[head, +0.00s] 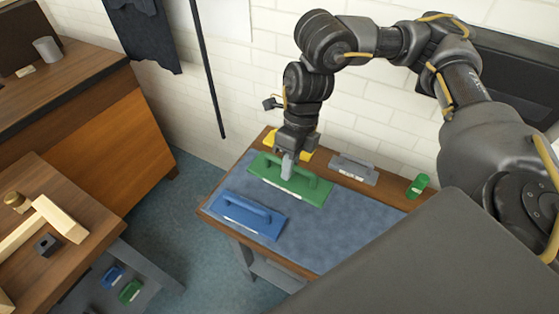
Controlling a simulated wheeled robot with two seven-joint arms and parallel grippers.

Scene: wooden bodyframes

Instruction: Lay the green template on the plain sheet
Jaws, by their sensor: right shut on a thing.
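The green template (311,190) is a flat green plate with a raised handle and a small white label. It is over the far left part of the blue-grey sheet (330,235) on the table. I cannot tell whether it touches the sheet. My right gripper (288,168) comes down from above and is shut on the green template's handle, hiding part of it. My left gripper is not in view.
A blue template (235,213) lies at the sheet's left front. A yellow piece (303,143), a grey template (352,170) and a small green block (417,187) are along the table's back strip. The sheet's middle is clear. A workbench (85,250) with wooden pieces stands left.

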